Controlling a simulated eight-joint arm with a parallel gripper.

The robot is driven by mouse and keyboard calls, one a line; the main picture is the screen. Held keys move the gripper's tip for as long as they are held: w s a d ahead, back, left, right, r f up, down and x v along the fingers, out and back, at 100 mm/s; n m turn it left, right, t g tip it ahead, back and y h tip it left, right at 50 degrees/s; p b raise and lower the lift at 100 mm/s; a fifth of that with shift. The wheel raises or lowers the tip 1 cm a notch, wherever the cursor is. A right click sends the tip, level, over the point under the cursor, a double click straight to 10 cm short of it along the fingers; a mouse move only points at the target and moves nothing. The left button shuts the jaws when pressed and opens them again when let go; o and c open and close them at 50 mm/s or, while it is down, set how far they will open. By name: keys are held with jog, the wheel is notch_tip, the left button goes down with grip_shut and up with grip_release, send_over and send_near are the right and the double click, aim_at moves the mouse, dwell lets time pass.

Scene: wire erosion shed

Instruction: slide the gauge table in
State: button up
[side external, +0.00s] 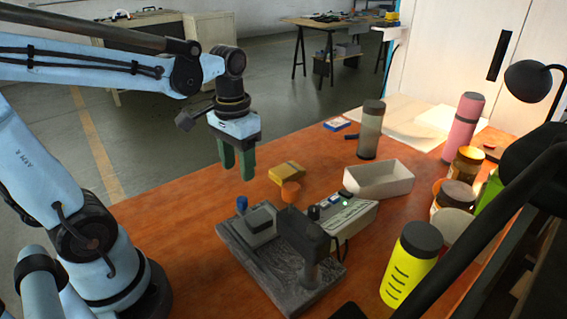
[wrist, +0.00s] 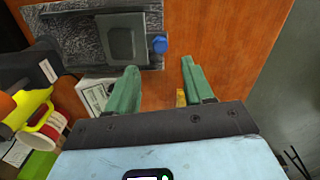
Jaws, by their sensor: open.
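The gauge table (side external: 262,224) is a small dark grey plate on a grey base block (side external: 291,292). A blue knob (side external: 241,204) stands at the plate's outer end. In the wrist view the plate (wrist: 121,38) lies near the right end of the base, and the blue knob (wrist: 159,44) sticks out at its right side. A dark gauge head (side external: 303,236) on a post stands over the other end, with an orange knob (side external: 290,192). My gripper (side external: 237,176) is open and empty, with green fingers pointing down, above and behind the blue knob, apart from it. It also shows in the wrist view (wrist: 157,70).
A yellow box (side external: 287,174) lies behind the gauge. A grey readout box (side external: 348,218) stands right of it, with a white tray (side external: 380,182) beyond. Bottles and jars crowd the right, including a yellow bottle (side external: 411,264). The orange table's left side is clear.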

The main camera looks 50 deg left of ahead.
aim_at(241, 199)
jog(key=shift+f, duration=4.2)
grip_shut()
